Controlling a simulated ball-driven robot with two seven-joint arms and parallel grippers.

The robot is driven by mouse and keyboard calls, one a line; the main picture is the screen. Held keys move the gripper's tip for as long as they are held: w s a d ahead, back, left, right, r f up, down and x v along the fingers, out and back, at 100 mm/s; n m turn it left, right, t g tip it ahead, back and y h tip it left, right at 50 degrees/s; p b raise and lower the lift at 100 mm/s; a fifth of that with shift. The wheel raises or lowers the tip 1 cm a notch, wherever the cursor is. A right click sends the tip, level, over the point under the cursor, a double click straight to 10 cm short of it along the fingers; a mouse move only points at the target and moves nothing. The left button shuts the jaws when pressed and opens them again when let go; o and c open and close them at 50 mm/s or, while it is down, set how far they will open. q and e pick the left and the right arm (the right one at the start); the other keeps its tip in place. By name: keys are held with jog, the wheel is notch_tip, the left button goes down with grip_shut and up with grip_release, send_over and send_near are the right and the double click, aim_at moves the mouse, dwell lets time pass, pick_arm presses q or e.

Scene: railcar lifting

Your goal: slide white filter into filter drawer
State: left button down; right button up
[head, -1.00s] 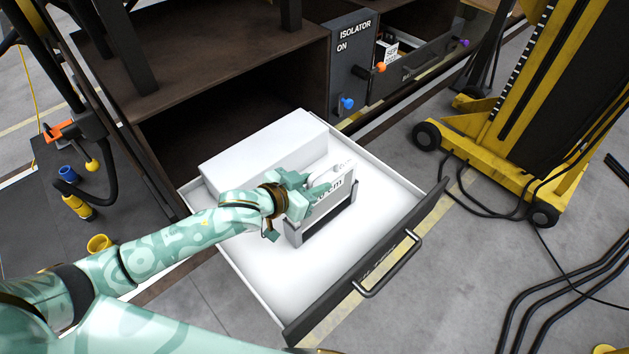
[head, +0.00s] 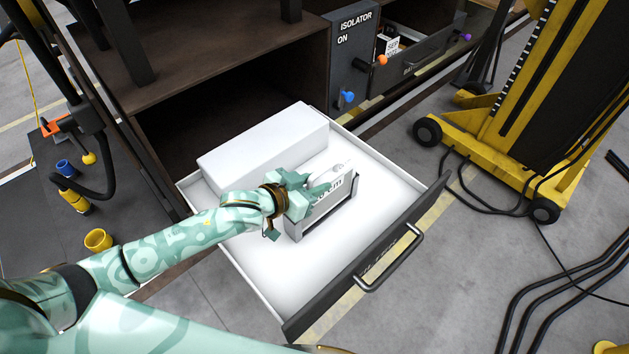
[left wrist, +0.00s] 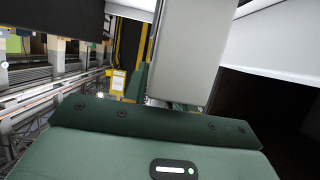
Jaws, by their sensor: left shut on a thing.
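The filter drawer (head: 410,212) is pulled out, with a dark front, a bar handle and a white interior. The white filter (head: 346,187) has dark lettering on its side and stands upright over the drawer floor. A grey and dark frame (head: 325,223) borders its lower edge and sides; I cannot tell how deep the filter sits in it. My left gripper (head: 318,190) is shut on the upper part of the filter and hides some of it. In the left wrist view a pale grey panel (left wrist: 190,50) fills the upper middle. My right gripper is not in view.
A large white block (head: 262,148) lies at the back of the drawer. The isolator box (head: 348,70) stands behind, beside another open drawer. A yellow wheeled lift (head: 505,125) and black cables (head: 570,275) are at right. Bare drawer floor lies in front of the filter.

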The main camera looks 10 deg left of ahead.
pick_arm(q)
jog(key=shift+f, duration=0.2)
jog(key=c, duration=1.1)
grip_release()
jog(key=shift+o, duration=0.2)
jog(key=shift+f, duration=0.1)
jog(key=shift+s+a, duration=0.1)
jog(key=shift+s, duration=0.05)
jog(key=b+v, duration=0.1)
jog(key=v, duration=1.5)
